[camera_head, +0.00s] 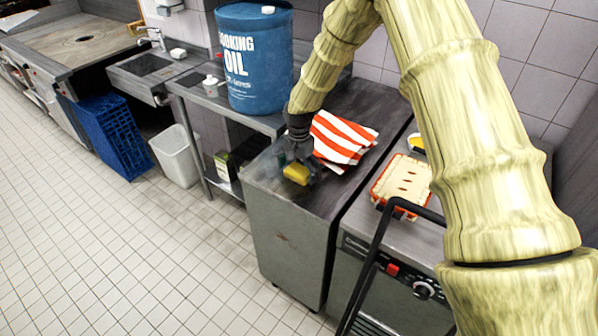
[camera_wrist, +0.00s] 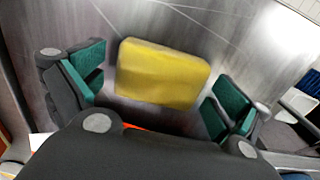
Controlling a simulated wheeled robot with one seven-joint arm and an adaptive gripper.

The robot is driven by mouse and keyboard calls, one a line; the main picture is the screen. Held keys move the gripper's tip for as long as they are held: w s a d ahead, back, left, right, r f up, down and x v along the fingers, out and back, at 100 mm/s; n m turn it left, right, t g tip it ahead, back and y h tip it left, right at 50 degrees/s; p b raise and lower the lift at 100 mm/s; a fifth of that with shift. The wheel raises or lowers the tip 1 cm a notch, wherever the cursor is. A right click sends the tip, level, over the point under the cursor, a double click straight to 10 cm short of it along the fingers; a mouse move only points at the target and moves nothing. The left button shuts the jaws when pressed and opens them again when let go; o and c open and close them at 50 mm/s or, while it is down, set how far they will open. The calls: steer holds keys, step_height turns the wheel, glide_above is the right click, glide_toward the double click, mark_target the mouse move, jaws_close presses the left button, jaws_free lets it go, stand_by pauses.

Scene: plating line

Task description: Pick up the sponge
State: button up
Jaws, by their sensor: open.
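The yellow sponge (camera_head: 296,173) lies on the dark metal counter top near its left edge. In the wrist view the sponge (camera_wrist: 162,74) sits between the two green-padded fingers, with a gap on each side. My gripper (camera_head: 299,160) is open and is low over the counter at the sponge. In the wrist view my gripper (camera_wrist: 155,92) has its fingers apart and does not touch the sponge visibly. The height of the fingertips over the counter is hard to tell.
A red-and-white striped cloth (camera_head: 338,138) lies just right of my gripper. A blue cooking oil drum (camera_head: 252,60) stands behind left. An appliance with a pie-like item (camera_head: 403,183) is at right. The counter front (camera_head: 290,240) drops to the tiled floor.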

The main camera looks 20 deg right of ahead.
mark_target(299, 170)
steer(key=shift+c, duration=0.2)
steer(key=c, duration=0.8)
steer(key=shift+o, duration=0.2)
steer(key=shift+r, duration=0.1)
steer(key=shift+r+b, duration=0.55)
steer(key=shift+b, duration=0.05)
steer(key=shift+r+b, duration=0.6)
steer(key=shift+r, duration=0.3)
steer(key=s+b, duration=0.1)
steer(key=s, duration=0.4)
steer(key=s+a+r+b, duration=0.1)
steer(key=s+b, duration=0.1)
steer(key=s, duration=0.3)
steer(key=s+a+r+b, duration=0.1)
steer(key=s+b, duration=0.1)
steer(key=s, duration=0.4)
